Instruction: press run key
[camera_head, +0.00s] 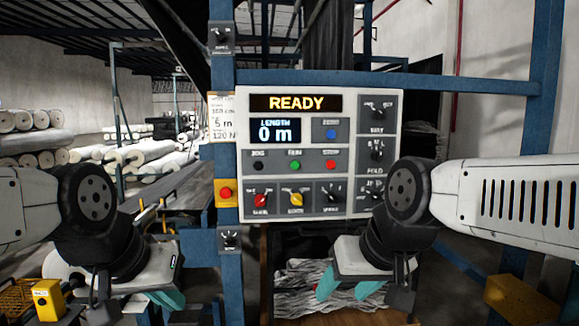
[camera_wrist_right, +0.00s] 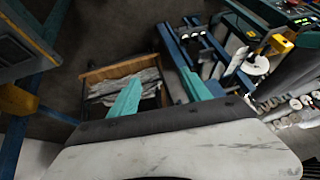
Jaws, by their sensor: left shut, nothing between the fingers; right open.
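The control panel (camera_head: 391,210) faces me on a blue frame. Its display (camera_head: 296,103) reads READY and the length display (camera_head: 276,131) reads 0 m. The run key (camera_head: 295,165) is a green button in the middle of a row, between a black jog button (camera_head: 258,166) and a red stop button (camera_head: 331,165). My left gripper (camera_head: 163,300) is low at the left, its teal fingers shut and empty, apart from the panel. My right gripper (camera_head: 346,290) is below the panel, open and empty; its spread fingers also show in the right wrist view (camera_wrist_right: 162,94).
A blue button (camera_head: 331,134) and several rotary knobs share the panel. A red button on a yellow box (camera_head: 226,193) is on the post to its left. A wooden crate with crumpled grey material (camera_wrist_right: 122,88) stands below. White rolls (camera_head: 150,151) are stacked at left.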

